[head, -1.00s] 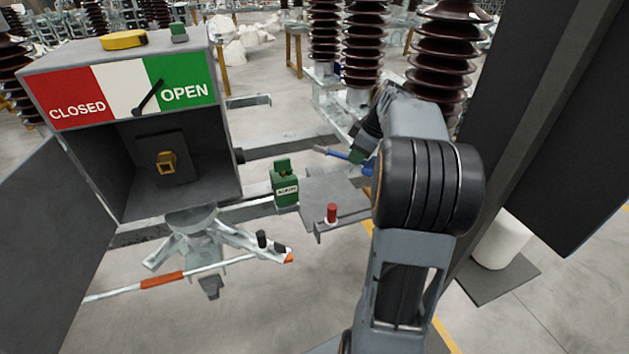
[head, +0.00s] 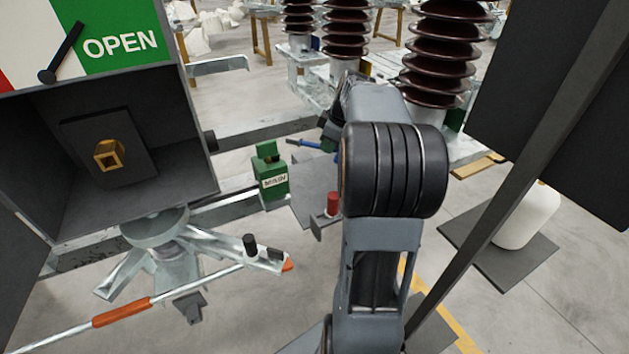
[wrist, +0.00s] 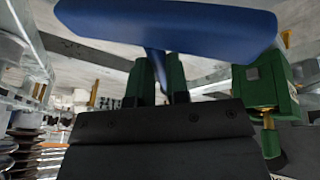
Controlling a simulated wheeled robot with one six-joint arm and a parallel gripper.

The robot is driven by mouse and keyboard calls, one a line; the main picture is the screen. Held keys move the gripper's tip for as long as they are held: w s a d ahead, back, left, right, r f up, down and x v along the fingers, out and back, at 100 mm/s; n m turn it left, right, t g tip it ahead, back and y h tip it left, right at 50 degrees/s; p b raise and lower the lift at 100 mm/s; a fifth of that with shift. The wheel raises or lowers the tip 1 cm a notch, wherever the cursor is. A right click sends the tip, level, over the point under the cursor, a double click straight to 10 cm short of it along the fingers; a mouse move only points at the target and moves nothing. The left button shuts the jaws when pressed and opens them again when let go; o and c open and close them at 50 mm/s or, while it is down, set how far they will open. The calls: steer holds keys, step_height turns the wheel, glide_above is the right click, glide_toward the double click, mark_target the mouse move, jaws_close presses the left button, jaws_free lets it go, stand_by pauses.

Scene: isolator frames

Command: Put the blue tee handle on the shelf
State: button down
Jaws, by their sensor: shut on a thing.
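The blue tee handle (head: 303,143) is held by my gripper (wrist: 160,80), out beyond my arm's big joint in the head view. In the wrist view its wide blue crossbar (wrist: 170,25) spans the top, and its stem runs down between the two green fingers, which are shut on it. In the head view my gripper is mostly hidden behind my arm. A grey flat plate that looks like the shelf (head: 300,205) lies lower in the head view, left of my arm. The handle appears above its far side; the gap between them cannot be judged.
A green lock-like block (head: 270,175) stands at the plate's left side, and a red knob (head: 333,204) at its front. An open grey box (head: 40,160) with an OPEN label is at left. A pole with an orange grip (head: 122,312) lies below. Dark posts stand at right.

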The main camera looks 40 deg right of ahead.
mark_target(321, 175)
steer(key=shift+d+n, duration=0.5)
steer(key=f+n, duration=0.1)
steer(key=n, duration=0.2)
steer(key=w+f+n+y, duration=0.1)
steer(key=n, duration=0.1)
steer(key=f+n+y, duration=0.1)
steer(key=n, duration=0.2)
steer(key=shift+w+f+n+t, duration=0.2)
steer(key=shift+f+n+t, duration=0.1)
steer(key=shift+f, duration=0.1)
steer(key=shift+f+b, duration=0.65)
steer(key=shift+f, duration=2.4)
steer(key=c, duration=1.4)
jaws_free()
steer(key=shift+r, duration=0.1)
